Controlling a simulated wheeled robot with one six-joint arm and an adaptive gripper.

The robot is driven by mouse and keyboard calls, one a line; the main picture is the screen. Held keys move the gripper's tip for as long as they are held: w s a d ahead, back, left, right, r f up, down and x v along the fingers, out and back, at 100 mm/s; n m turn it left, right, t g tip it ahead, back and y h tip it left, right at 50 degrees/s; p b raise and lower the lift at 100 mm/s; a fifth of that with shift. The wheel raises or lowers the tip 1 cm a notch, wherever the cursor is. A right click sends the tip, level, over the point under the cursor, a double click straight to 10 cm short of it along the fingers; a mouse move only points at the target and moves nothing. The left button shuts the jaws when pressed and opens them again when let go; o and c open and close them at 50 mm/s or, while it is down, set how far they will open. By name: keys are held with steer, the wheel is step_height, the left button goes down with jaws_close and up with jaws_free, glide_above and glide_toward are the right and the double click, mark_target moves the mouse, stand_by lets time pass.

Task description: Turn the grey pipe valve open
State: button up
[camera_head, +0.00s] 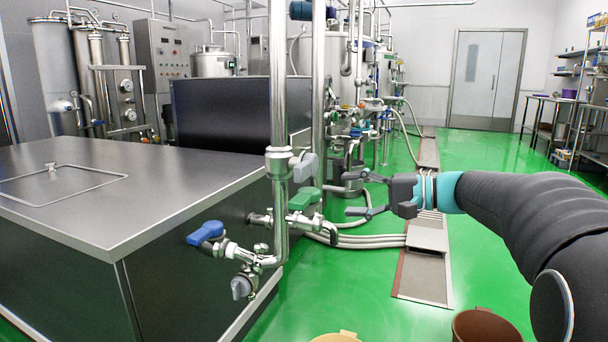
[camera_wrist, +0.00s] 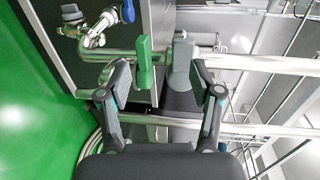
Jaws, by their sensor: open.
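A grey valve handle (camera_head: 305,167) sits on the upright steel pipe (camera_head: 279,205), just above a green valve handle (camera_head: 304,199). In the wrist view the grey handle (camera_wrist: 181,65) stands ahead of my fingers, beside the green handle (camera_wrist: 145,63). My gripper (camera_head: 359,193) is open and empty, to the right of both handles in the head view. In the wrist view my gripper (camera_wrist: 158,92) has its fingers spread, with both handles showing beyond the gap. It appears apart from them.
A blue valve handle (camera_head: 206,233) and a second grey handle (camera_head: 243,287) sit lower on the pipework. A large steel cabinet (camera_head: 90,200) stands left of the pipe. Hoses (camera_head: 365,241) run along the floor behind.

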mark_target(306, 173)
steer(key=w+d+r+t+y, duration=0.1)
steer(key=w+d+r+y, duration=0.1)
steer(key=w, duration=0.1)
steer(key=x, duration=1.4)
steer(key=shift+w+f, duration=0.1)
steer(key=shift+f, duration=0.2)
jaws_close()
